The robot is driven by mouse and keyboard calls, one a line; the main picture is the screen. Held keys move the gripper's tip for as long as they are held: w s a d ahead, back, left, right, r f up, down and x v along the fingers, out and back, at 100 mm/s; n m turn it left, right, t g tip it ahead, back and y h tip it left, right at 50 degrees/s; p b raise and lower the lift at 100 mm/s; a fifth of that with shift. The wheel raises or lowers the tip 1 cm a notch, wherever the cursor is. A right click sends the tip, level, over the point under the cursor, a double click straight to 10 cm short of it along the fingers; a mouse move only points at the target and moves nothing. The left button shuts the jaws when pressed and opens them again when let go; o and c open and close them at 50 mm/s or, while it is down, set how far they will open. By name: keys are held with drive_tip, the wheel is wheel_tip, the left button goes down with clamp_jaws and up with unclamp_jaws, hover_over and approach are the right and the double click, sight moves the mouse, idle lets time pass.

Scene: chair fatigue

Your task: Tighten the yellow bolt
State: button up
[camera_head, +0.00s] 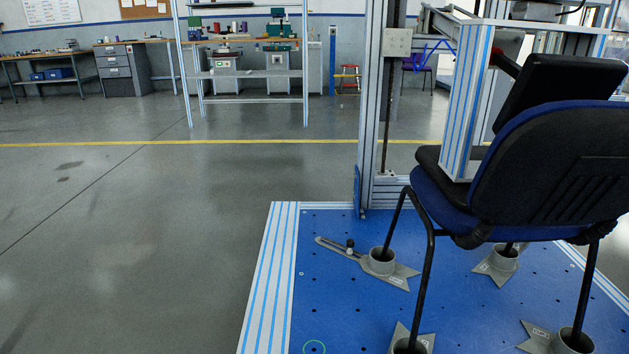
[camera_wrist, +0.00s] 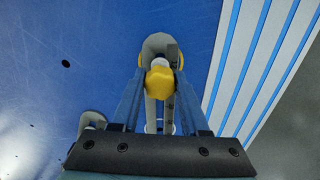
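The yellow bolt (camera_wrist: 160,82) shows in the wrist view, at the end of a grey slotted bracket (camera_wrist: 158,42) close to the blue plate. My gripper (camera_wrist: 161,76) has its two blue fingers on either side of the bolt head, with their tips level with it. The fingers look very close to the head, but I cannot tell whether they touch or press on it. More yellow shows just outside both fingertips. Neither the bolt nor my gripper can be made out in the head view.
The chair (camera_head: 550,170) stands on the blue plate (camera_head: 330,280), its feet in grey cups. A grey clamp (camera_head: 385,265) with a black knob holds one foot. A metal post (camera_head: 372,110) rises behind. Open floor (camera_head: 140,250) lies left; benches line the wall.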

clamp_jaws()
drive_tip(key=m+p, duration=0.1)
drive_tip(key=m, duration=0.3)
drive_tip(key=shift+r+m, duration=0.1)
drive_tip(key=shift+m, duration=1.1)
drive_tip(key=shift+m+p, duration=0.35)
drive_tip(key=shift+m, duration=0.45)
drive_tip(key=m, duration=0.3)
drive_tip(key=shift+p, duration=0.3)
drive_tip(key=shift+m, duration=0.5)
